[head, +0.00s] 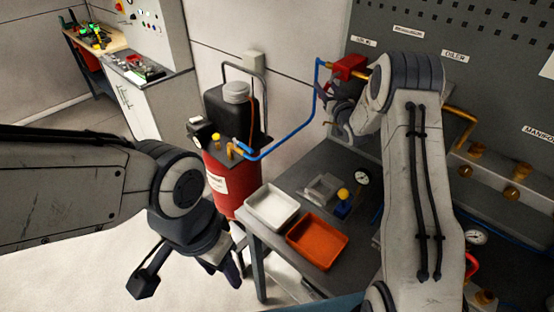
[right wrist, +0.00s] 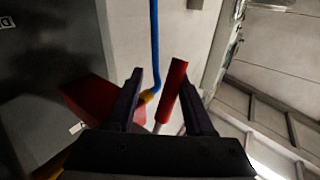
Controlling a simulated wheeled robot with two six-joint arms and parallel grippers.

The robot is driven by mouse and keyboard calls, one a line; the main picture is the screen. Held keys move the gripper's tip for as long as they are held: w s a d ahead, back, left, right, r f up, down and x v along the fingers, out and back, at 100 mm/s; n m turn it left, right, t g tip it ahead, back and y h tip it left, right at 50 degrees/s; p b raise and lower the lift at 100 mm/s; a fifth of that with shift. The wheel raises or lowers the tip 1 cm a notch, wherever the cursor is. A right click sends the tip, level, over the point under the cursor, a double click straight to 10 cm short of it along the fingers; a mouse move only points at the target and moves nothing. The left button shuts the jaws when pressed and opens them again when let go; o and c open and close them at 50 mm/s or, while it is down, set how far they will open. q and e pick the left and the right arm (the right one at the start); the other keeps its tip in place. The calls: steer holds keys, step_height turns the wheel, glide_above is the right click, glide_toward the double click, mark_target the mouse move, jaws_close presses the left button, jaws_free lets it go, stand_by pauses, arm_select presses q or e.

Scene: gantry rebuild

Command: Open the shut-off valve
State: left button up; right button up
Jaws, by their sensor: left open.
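The shut-off valve (head: 349,67) is a red block on the pipe at the panel's left edge, joined to a blue hose. In the right wrist view the red block (right wrist: 88,100) is at left, and a red lever handle (right wrist: 172,88) stands between my right fingers. My right gripper (right wrist: 163,95) is open around the handle, with a clear gap to the left finger; contact with the right finger cannot be told. In the head view my right gripper (head: 328,108) is just below the valve, partly hidden by my arm. My left gripper (head: 192,277) is open and empty, low at left.
A red tank (head: 226,178) with a black top stands left of the grey bench. A white tray (head: 271,207), an orange tray (head: 317,240) and a small gauge (head: 362,178) are on the bench.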

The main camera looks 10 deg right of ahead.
steer(key=s+d+b, duration=0.1)
steer(key=s+b, duration=0.3)
steer(key=s, duration=0.7)
steer(key=s+a+f+n+g+b, duration=0.25)
steer(key=a+f+g, duration=0.25)
steer(key=a, duration=0.7)
arm_select(q)
step_height(320, 180, down, 10)
steer(key=b, duration=0.4)
steer(key=shift+r, duration=0.15)
arm_select(e)
steer(key=s+a+f+g, duration=0.5)
steer(key=s+a, duration=0.4)
steer(key=s, duration=0.2)
steer(key=shift+f+n+y, duration=0.35)
steer(key=shift+y, duration=0.05)
steer(key=shift+a, duration=0.1)
